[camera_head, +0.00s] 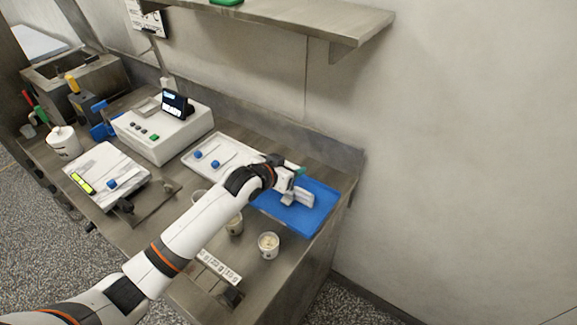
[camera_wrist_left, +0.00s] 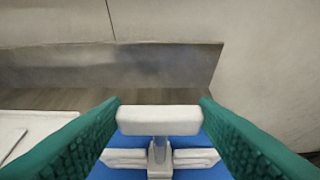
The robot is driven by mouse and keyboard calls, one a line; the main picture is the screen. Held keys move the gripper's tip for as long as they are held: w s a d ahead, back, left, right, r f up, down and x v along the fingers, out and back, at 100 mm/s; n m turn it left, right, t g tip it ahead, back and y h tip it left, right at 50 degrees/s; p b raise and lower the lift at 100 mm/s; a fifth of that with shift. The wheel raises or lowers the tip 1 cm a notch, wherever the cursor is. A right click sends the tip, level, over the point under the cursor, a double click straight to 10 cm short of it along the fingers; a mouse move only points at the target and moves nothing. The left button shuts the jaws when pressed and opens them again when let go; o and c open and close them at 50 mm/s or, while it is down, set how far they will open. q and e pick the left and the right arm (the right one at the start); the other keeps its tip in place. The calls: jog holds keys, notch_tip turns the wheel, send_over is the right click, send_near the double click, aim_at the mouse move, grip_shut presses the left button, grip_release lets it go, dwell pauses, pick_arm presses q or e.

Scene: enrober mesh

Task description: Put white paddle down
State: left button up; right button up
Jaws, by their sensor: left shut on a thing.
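The white paddle (camera_wrist_left: 160,120) is between the green fingers of my left gripper (camera_wrist_left: 160,115) in the left wrist view. Its white upper bar lies across the gap, with a grey stem and a wider white part below. In the head view my left gripper (camera_head: 292,178) is over the blue mat (camera_head: 318,220), and the paddle's white lower part (camera_head: 303,198) shows beneath it. The gripper is shut on the paddle. I cannot tell whether the paddle touches the blue mat (camera_wrist_left: 205,165). My right gripper is not in view.
A cup (camera_head: 268,245) stands in front of the mat, and another (camera_head: 236,226) is beside my forearm. A white machine (camera_head: 165,133) stands further left. The steel backsplash (camera_head: 325,144) rises behind.

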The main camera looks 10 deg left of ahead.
pick_arm(q)
jog(key=shift+f, duration=0.25)
jog(key=o, duration=1.4)
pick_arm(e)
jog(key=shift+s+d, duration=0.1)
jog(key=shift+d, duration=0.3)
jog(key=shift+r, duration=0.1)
pick_arm(q)
jog(key=b+v, duration=0.1)
jog(key=v, duration=1.1)
jog(key=shift+r+b, duration=0.1)
jog(key=shift+b, duration=0.3)
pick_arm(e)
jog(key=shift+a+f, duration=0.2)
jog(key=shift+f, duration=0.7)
